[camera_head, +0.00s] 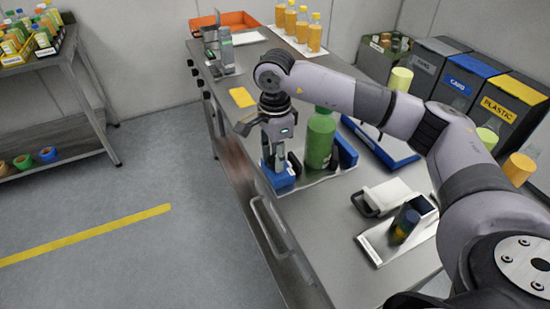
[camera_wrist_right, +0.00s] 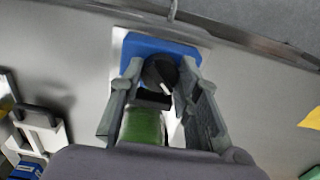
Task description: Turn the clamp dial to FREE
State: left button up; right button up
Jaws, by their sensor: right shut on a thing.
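The clamp is a blue fixture (camera_head: 282,181) on a metal plate on the bench. In the right wrist view its blue block (camera_wrist_right: 150,46) carries a round black dial (camera_wrist_right: 159,72) with a white pointer mark aimed toward the bottom of the picture, slightly right. No label is readable. My right gripper (camera_head: 278,163) points down over the fixture. In the wrist view its two fingers (camera_wrist_right: 160,77) are shut on the dial, one on each side. A green bottle (camera_head: 320,140) stands upright beside the gripper, between blue parts of the clamp. My left gripper is not in view.
A blue-edged tray (camera_head: 385,148) lies behind the clamp. Orange bottles (camera_head: 300,24) stand at the far end. Sorting bins (camera_head: 464,84) line the right.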

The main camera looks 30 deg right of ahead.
dwell(0.4)
jog(key=o, duration=1.1)
jog(key=shift+r, duration=0.15)
notch_tip(320, 180, up, 12)
jog(key=shift+f, duration=0.1)
jog(key=shift+f, duration=0.15)
